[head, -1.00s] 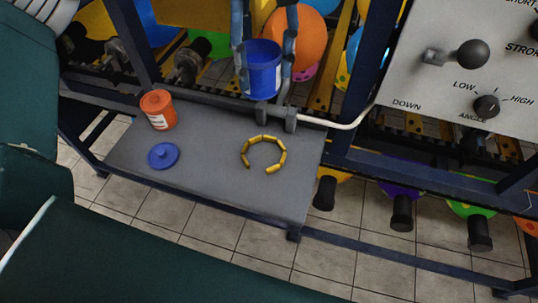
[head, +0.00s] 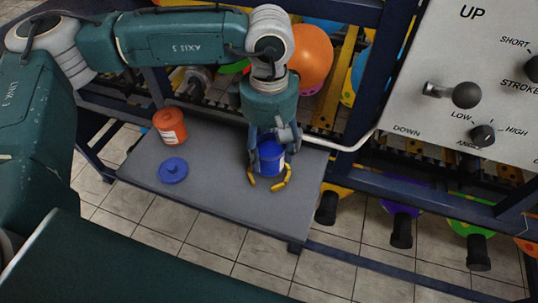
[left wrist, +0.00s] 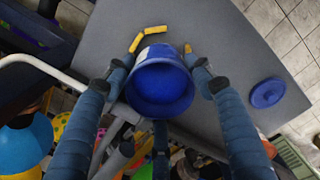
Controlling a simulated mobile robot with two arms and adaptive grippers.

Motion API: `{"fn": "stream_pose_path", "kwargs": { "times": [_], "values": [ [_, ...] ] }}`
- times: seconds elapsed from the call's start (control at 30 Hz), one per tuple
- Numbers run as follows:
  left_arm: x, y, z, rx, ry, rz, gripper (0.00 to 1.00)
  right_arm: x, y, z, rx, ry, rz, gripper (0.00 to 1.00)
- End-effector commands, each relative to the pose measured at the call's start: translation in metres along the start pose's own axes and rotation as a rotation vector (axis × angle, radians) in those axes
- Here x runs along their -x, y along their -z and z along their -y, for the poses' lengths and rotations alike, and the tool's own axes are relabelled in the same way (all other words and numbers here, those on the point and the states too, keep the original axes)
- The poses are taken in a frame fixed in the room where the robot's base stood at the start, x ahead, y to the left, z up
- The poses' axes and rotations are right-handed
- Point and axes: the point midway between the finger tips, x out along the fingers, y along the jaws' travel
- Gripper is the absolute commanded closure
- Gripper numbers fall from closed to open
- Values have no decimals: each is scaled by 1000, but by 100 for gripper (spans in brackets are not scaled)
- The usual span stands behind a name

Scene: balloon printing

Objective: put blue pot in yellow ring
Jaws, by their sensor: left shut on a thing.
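The blue pot (head: 271,160) is upright in the head view, between the fingers of my left gripper (head: 267,165), which is shut on it. The pot is over the yellow ring (head: 278,186), a broken circle of short segments on the grey table. Parts of the ring show around its base; the rest is hidden by pot and fingers. I cannot tell whether the pot touches the table. In the left wrist view, the pot (left wrist: 160,84) opens toward the camera, with ring pieces (left wrist: 155,30) just beyond it. My right gripper is not in view.
An orange pot (head: 170,126) and a blue lid (head: 173,170) are on the left of the grey table (head: 215,195). A dark frame with coloured balloons stands behind. A grey control panel (head: 480,70) is at the right. The table's front strip is clear.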

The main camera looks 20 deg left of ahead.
Motion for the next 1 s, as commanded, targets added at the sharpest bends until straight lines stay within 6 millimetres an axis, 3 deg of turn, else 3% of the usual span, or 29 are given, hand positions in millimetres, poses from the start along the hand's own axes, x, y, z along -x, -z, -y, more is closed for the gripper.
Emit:
{"fn": "stream_pose_path", "kwargs": {
  "times": [0.23,0.67,0.7,0.77,1.0],
  "values": [
    [-33,0,1,0,2,0,79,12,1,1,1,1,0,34],
    [-40,0,0,0,1,0,79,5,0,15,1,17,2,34],
    [-40,0,1,0,2,0,42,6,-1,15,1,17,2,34],
    [-39,0,1,0,2,0,30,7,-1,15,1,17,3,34],
    [-39,0,1,1,2,0,27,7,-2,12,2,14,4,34]
  ]
}}
